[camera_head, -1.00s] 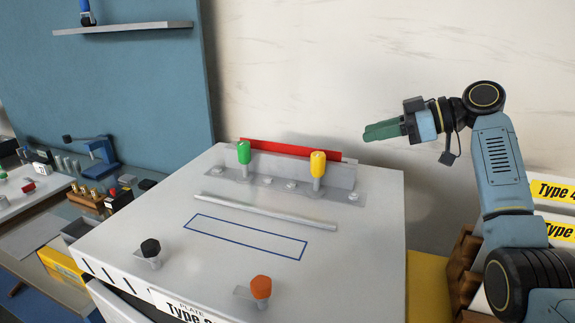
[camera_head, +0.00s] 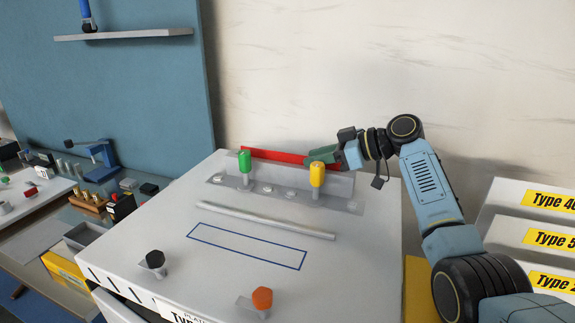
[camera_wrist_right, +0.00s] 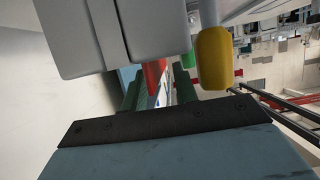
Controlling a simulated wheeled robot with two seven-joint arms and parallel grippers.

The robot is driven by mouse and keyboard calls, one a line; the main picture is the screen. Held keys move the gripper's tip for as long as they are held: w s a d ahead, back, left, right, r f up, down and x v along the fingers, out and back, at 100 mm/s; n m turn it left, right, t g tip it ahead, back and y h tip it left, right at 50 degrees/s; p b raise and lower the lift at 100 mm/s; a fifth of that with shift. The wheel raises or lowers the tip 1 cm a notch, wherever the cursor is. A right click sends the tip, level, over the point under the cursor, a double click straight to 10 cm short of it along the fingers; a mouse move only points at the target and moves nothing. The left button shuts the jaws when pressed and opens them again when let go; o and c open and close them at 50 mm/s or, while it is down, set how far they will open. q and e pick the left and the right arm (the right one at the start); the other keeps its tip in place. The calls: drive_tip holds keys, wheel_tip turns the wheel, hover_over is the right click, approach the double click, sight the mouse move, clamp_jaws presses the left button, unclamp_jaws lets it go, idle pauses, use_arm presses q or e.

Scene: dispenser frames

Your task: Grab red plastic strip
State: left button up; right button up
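The red plastic strip (camera_head: 285,156) stands on edge behind the grey bracket on the white dispenser top. My right gripper (camera_head: 320,154) is at the strip's right end, its green fingers covering that end in the head view. In the right wrist view, the strip's end (camera_wrist_right: 154,76) shows between the two green fingers (camera_wrist_right: 159,92). The fingers are apart with gaps beside the strip, so the gripper looks open around it. My left gripper is not in view.
A yellow knob (camera_head: 317,175) and a green knob (camera_head: 244,161) stand in front of the bracket (camera_head: 285,180); the yellow knob is close to my right gripper. A metal rod (camera_head: 265,219), a black knob (camera_head: 155,260) and an orange knob (camera_head: 262,298) are nearer. The wall is behind.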

drive_tip(key=shift+c, duration=0.3)
clamp_jaws()
